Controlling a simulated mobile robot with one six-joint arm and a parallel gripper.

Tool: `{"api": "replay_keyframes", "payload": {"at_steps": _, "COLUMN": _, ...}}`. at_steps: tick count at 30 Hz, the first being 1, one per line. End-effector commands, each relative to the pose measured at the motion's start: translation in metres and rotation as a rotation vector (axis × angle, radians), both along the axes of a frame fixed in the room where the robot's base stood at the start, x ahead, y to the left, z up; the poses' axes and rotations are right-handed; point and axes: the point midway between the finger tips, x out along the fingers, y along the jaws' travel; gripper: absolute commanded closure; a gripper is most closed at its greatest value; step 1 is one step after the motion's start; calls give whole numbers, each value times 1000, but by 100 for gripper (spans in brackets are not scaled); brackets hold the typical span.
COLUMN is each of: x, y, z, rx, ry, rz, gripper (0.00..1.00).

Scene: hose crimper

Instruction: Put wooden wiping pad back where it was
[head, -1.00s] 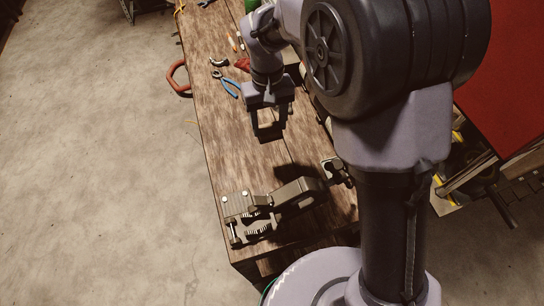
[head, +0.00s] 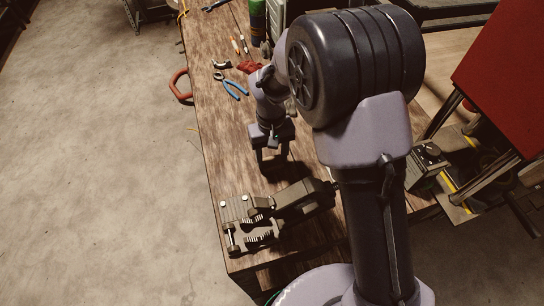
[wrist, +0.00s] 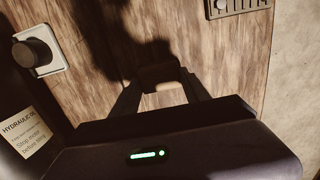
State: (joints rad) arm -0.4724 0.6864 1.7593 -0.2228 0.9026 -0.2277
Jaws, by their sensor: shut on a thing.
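The wooden wiping pad (wrist: 160,75) shows in the wrist view as a small brown block between the fingertips. My gripper (wrist: 160,88) is shut on it, above the wooden bench top (wrist: 110,55). In the head view my gripper (head: 272,168) points down over the bench, just behind the hose crimper (head: 262,215). The pad is too dark to make out there. A metal corner of the crimper also shows at the top right of the wrist view (wrist: 238,8). I cannot tell whether the pad touches the bench.
Blue-handled pliers (head: 235,88), a red cloth (head: 248,67) and a green can (head: 257,18) are farther back on the bench. A red ring-shaped tool (head: 179,86) overhangs the left edge. In the wrist view, a hydraulic oil label (wrist: 28,135) and dark knob (wrist: 36,53) are at left.

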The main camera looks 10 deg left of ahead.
Motion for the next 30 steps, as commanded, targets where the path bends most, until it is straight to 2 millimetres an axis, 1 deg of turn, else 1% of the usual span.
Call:
{"api": "replay_keyframes", "payload": {"at_steps": 2, "x": 0, "y": 0, "z": -3, "rx": 0, "ry": 0, "rz": 0, "gripper": 100}}
{"api": "replay_keyframes", "payload": {"at_steps": 3, "x": 0, "y": 0, "z": -4, "rx": 0, "ry": 0, "rz": 0, "gripper": 44}}
{"api": "replay_keyframes", "payload": {"at_steps": 5, "x": 0, "y": 0, "z": -3, "rx": 0, "ry": 0, "rz": 0, "gripper": 33}}
{"api": "replay_keyframes", "payload": {"at_steps": 6, "x": 0, "y": 0, "z": -3, "rx": 0, "ry": 0, "rz": 0, "gripper": 25}}
{"api": "replay_keyframes", "payload": {"at_steps": 14, "x": 0, "y": 0, "z": -3, "rx": 0, "ry": 0, "rz": 0, "gripper": 25}}
{"api": "replay_keyframes", "payload": {"at_steps": 17, "x": 0, "y": 0, "z": 5, "rx": 0, "ry": -1, "rz": 0, "gripper": 25}}
{"api": "replay_keyframes", "payload": {"at_steps": 20, "x": 2, "y": 1, "z": 28, "rx": 2, "ry": -2, "rz": -2, "gripper": 25}}
{"api": "replay_keyframes", "payload": {"at_steps": 24, "x": 6, "y": 2, "z": 71, "rx": 3, "ry": -3, "rz": -1, "gripper": 25}}
{"api": "replay_keyframes", "payload": {"at_steps": 27, "x": 8, "y": 3, "z": 95, "rx": 1, "ry": -3, "rz": -1, "gripper": 25}}
{"api": "replay_keyframes", "payload": {"at_steps": 30, "x": 8, "y": 3, "z": 112, "rx": 1, "ry": 0, "rz": -1, "gripper": 25}}
